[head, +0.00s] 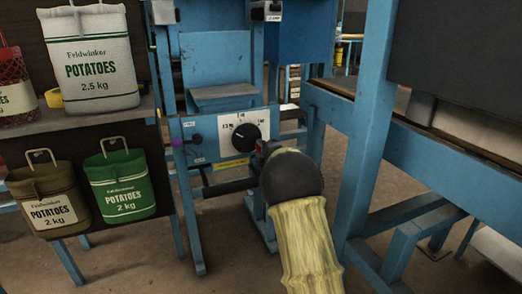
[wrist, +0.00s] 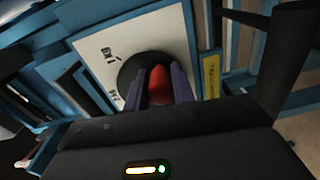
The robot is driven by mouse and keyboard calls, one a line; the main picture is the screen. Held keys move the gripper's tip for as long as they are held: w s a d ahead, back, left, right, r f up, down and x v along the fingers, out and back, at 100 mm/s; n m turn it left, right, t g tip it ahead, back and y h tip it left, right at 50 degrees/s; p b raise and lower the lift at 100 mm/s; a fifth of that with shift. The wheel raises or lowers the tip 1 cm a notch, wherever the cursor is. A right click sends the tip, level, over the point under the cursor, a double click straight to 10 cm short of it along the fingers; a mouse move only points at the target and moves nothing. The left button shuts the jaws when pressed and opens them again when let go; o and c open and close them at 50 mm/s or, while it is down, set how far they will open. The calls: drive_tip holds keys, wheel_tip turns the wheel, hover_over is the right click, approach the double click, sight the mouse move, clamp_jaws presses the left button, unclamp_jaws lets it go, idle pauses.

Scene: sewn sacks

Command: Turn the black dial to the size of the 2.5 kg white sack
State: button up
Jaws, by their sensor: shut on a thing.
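The black dial (head: 246,137) sits on a white label plate on the blue machine, its white mark toward the left. The figures around it are too small to read surely. The white 2.5 kg potato sack (head: 92,63) stands upright on the upper shelf at the left. My gripper (head: 262,148) is at the dial's lower right. In the wrist view, my gripper's fingers (wrist: 160,88) are closed on either side of a red knob (wrist: 158,84). The black dial (wrist: 140,72) shows behind them, partly hidden by the fingers and the red knob.
A yellow label (head: 232,163) is below the dial. A blue frame post (head: 366,120) stands at right.

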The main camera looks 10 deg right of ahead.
drive_tip(key=o, duration=1)
drive_tip(key=shift+s, duration=0.1)
drive_tip(key=s+d+p, duration=0.1)
drive_tip(key=s+p, duration=0.1)
drive_tip(key=s, duration=0.3)
drive_tip(key=s+d+p, duration=0.1)
drive_tip(key=s, duration=0.5)
drive_tip(key=s+p, duration=0.2)
drive_tip(key=s, duration=0.4)
drive_tip(key=shift+d+r+p, duration=0.25)
drive_tip(key=shift+d+p, duration=0.05)
drive_tip(key=shift+d, duration=0.1)
